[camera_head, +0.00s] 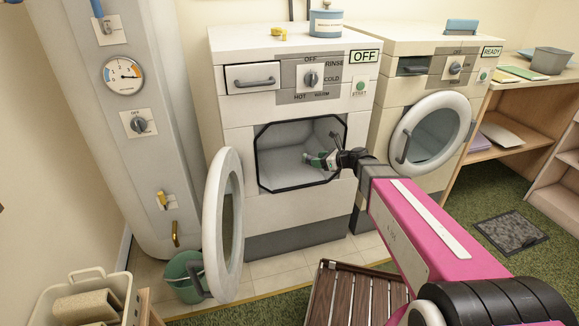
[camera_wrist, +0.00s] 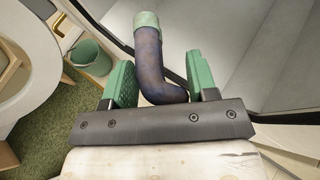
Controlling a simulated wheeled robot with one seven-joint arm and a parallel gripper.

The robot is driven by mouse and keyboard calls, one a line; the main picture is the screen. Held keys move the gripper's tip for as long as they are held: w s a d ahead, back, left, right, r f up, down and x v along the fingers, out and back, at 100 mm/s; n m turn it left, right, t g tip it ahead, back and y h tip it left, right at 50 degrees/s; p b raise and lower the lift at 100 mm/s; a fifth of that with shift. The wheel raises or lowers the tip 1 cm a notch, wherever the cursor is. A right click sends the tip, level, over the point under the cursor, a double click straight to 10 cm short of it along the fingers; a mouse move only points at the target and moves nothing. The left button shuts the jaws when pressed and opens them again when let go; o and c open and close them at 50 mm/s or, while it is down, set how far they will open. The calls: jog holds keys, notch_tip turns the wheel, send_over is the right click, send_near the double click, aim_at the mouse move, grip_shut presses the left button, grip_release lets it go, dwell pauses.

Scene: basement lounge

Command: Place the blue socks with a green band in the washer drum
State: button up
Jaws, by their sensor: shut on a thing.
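The blue sock with a green band (camera_wrist: 152,55) is between the two green fingers of my gripper (camera_wrist: 162,75) in the wrist view, with its green cuff pointing away from the palm. My gripper (camera_head: 325,161) is shut on it. In the head view it is at the drum opening of the left washer (camera_head: 290,213), in front of the pale drum (camera_head: 280,160). The sock is too small to make out clearly there. The washer's round door (camera_head: 223,225) stands open to the left. The wrist view shows the drum's pale inner wall (camera_wrist: 262,50) beyond the fingers.
A green bucket (camera_head: 183,278) is on the floor below the open door. A boiler (camera_head: 150,90) is at left. A wooden slatted stool (camera_head: 350,298) stands in front.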

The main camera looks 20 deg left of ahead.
jog(key=s+a+f+n+g, duration=0.1)
jog(key=s+a+f, duration=0.15)
jog(key=a, duration=1.05)
send_over(298, 174)
notch_tip(298, 174, down, 7)
jog(key=shift+s+a+f, duration=0.1)
jog(key=shift+a, duration=0.05)
jog(key=shift+f, duration=2)
jog(key=shift+f, duration=0.2)
jog(key=o, duration=0.9)
jog(key=shift+r, duration=0.3)
jog(key=v, duration=1.2)
jog(key=shift+f, duration=0.2)
